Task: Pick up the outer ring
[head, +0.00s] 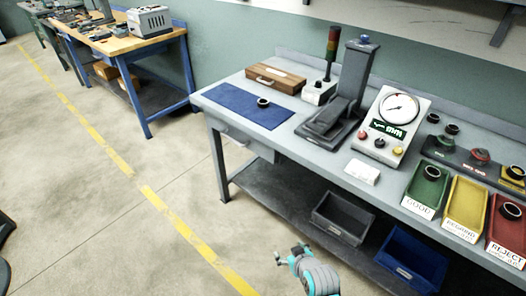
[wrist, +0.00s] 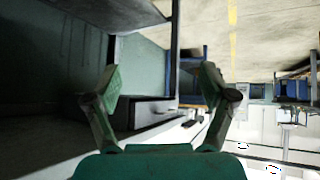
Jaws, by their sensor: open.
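A small dark ring (head: 263,102), likely the outer ring, lies on the blue mat (head: 238,106) at the left end of the grey workbench in the head view. My gripper (head: 292,251) is low in front of the bench, well apart from this ring, with nothing seen in it. In the wrist view my gripper (wrist: 161,75) shows two fingers spread wide and empty. That view is turned and shows floor and furniture; I cannot make out the ring there.
The workbench (head: 214,107) holds a wooden box (head: 276,79), a press (head: 340,105), a gauge box (head: 393,124), and green (head: 426,188), yellow (head: 466,202) and red (head: 507,228) bins. Other rings sit at the right. Crates (head: 341,217) stand on the lower shelf. The floor left is clear.

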